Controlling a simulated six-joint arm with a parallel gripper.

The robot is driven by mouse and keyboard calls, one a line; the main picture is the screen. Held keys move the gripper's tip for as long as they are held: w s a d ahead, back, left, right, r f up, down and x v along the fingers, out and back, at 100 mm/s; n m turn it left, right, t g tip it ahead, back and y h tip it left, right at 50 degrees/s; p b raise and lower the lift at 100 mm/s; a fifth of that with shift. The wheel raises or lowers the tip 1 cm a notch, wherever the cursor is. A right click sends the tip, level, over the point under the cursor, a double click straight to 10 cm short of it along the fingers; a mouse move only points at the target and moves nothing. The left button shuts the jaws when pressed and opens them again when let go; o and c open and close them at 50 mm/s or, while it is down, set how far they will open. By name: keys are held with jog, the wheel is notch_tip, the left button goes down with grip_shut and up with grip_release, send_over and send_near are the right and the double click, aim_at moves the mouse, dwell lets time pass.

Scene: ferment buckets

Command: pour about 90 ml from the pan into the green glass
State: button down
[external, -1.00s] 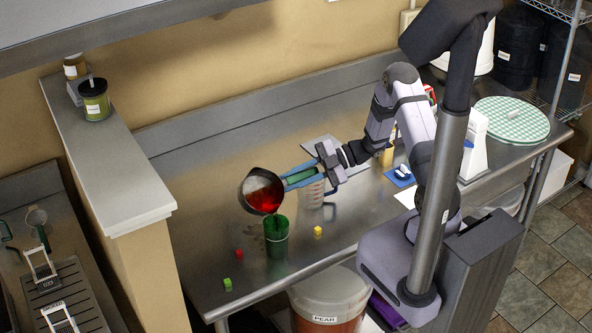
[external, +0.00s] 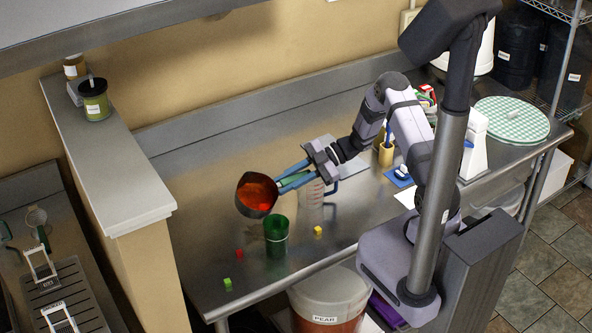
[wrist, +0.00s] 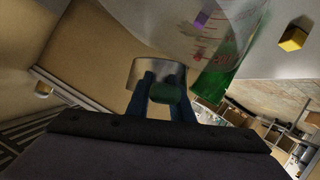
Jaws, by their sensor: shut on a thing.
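The dark pan (external: 249,190) is tilted, its open side facing the external camera. Its inside is orange-red, with a small bright red patch low on the right. My gripper (external: 293,180) is shut on the pan's green handle (wrist: 166,92), with a blue finger on each side. The green glass (external: 276,239) stands upright on the steel counter, just below and right of the pan's lower edge. The glass also shows in the wrist view (wrist: 218,82). No clear stream shows between pan and glass. The liquid level in the glass cannot be told.
A clear measuring jug (external: 311,194) stands behind the glass, close to my gripper. Small red (external: 239,253), green (external: 227,282) and yellow (external: 318,230) cubes lie on the counter (external: 200,230) around the glass. The left wall ledge (external: 120,190) bounds the counter.

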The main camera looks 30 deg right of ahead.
aim_at(266, 185)
jog(key=shift+r, duration=0.1)
jog(key=shift+w+f+m, duration=0.25)
jog(key=shift+w+m, duration=0.05)
jog(key=shift+w, duration=0.25)
jog(key=shift+w+r+m+g, duration=0.25)
jog(key=shift+w+m+g, duration=0.45)
jog(key=shift+w, duration=0.3)
jog(key=shift+w, duration=0.15)
dwell(1.1)
jog(key=shift+w+r+m+g, duration=0.15)
jog(key=shift+w+m+g, duration=0.25)
jog(key=shift+w+m, duration=0.15)
jog(key=shift+w+r, duration=0.1)
dwell(2.0)
